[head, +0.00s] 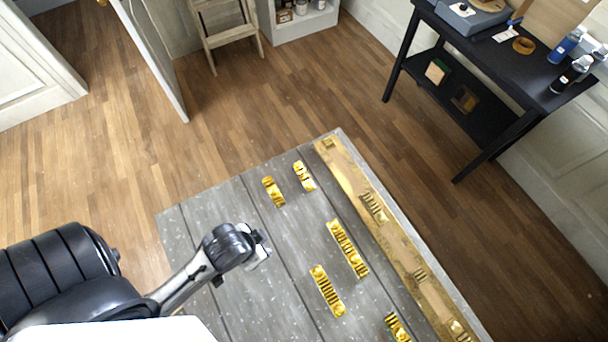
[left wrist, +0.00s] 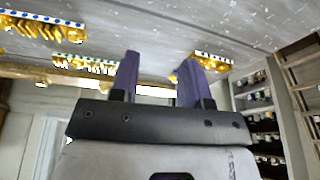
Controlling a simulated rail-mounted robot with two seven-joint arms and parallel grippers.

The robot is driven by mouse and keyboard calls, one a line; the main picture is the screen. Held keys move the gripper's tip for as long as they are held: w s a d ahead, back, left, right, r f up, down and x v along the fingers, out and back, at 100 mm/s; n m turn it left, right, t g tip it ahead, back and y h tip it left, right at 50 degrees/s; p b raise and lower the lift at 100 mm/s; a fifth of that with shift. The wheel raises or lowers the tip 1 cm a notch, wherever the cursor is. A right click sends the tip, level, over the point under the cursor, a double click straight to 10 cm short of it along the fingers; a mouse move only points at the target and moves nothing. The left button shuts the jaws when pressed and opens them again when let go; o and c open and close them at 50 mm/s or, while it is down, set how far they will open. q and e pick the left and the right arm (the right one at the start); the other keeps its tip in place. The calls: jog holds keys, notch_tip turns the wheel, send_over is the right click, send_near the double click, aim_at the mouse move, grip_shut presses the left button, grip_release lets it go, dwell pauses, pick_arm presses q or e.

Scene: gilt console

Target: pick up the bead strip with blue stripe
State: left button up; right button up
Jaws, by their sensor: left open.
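Several gold bead strips lie apart on the grey tabletop; one long strip (head: 328,291) and another long strip (head: 347,248) are right of my left gripper (head: 258,250). Shorter strips lie farther back, including a short strip (head: 273,191) and a second short strip (head: 304,176). No blue stripe shows in the head view. In the left wrist view, a gold strip (left wrist: 45,24) at upper left has blue marks along a pale edge. My left gripper (left wrist: 159,78) is open and empty.
A long gilt-and-wood rail (head: 385,220) runs along the table's right side. A black side table (head: 550,88) with bottles stands at upper right. A wooden step stool (head: 225,35) stands at the back. Open floor surrounds the table's far end.

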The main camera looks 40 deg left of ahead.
pick_arm(q)
jog(key=shift+o, duration=0.2)
jog(key=o, duration=0.4)
jog(key=shift+d, duration=0.1)
